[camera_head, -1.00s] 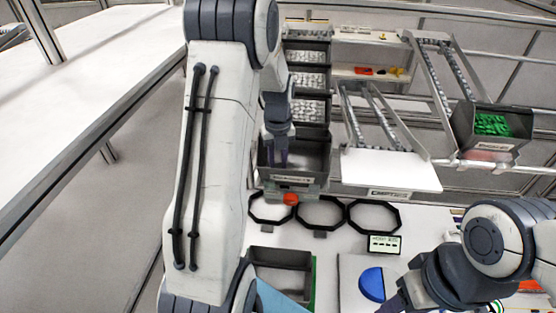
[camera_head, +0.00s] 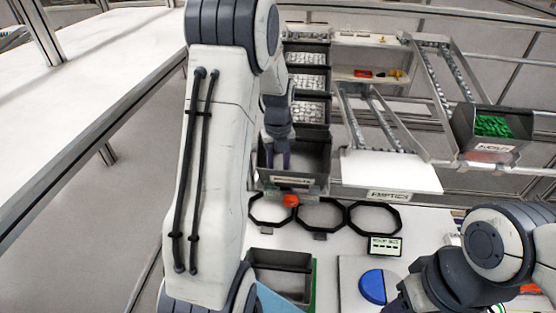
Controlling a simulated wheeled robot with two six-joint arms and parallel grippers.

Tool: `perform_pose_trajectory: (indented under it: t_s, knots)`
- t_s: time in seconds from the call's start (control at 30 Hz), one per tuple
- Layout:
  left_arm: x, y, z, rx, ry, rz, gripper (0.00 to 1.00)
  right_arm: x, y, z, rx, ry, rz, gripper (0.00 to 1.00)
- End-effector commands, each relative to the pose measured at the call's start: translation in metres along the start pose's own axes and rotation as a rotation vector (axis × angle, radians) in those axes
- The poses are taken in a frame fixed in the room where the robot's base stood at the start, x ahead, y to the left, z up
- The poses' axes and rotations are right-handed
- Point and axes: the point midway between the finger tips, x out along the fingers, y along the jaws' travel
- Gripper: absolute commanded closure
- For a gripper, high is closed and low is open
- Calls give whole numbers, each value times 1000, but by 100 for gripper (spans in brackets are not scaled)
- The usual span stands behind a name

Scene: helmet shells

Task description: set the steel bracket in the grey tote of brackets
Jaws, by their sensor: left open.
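My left gripper (camera_head: 278,160) reaches down into the front grey tote (camera_head: 295,182) of the bin column. Its jaws are open, with the fingertips inside the tote's walls. No steel bracket can be made out; the arm and the tote wall hide part of the inside. My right gripper (camera_head: 402,303) is at the lower right, beside a blue disc, with its fingertips cut off by the frame.
Behind the tote stand several bins of silvery parts (camera_head: 306,83). Another grey tote (camera_head: 281,261) is below. A green-filled bin (camera_head: 492,143) is at right.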

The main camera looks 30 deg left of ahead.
Motion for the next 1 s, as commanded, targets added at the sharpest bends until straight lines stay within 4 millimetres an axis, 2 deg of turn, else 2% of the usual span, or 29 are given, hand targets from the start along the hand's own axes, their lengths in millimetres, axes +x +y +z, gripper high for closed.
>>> perform_pose_trajectory:
  t_s: [0.03, 0.13, 0.17, 0.5, 0.63, 0.8, 1.0]
  knots:
    - [4, 3, -6, 2, 21, 12, 59, -1, 0, 0, 0, 0, 0, 50]
    - [-9, 3, -6, 2, 20, 12, 59, -10, -1, 0, -1, 0, 0, 50]
    - [-9, 2, -4, 2, 17, 10, 59, -3, 0, 0, -1, 1, 0, 50]
    - [-86, 0, -1, 1, 7, 5, 59, 15, 1, 1, 2, 0, 0, 50]
    - [-109, 0, -1, 1, 9, 5, 59, 18, 1, 1, 3, 0, 0, 50]
    - [-124, 1, -1, 1, 11, 6, 59, 19, 1, 1, 3, 0, 0, 50]
    - [-128, -1, -4, -6, 11, 6, 59, 19, 1, 1, 3, 0, 0, 50]
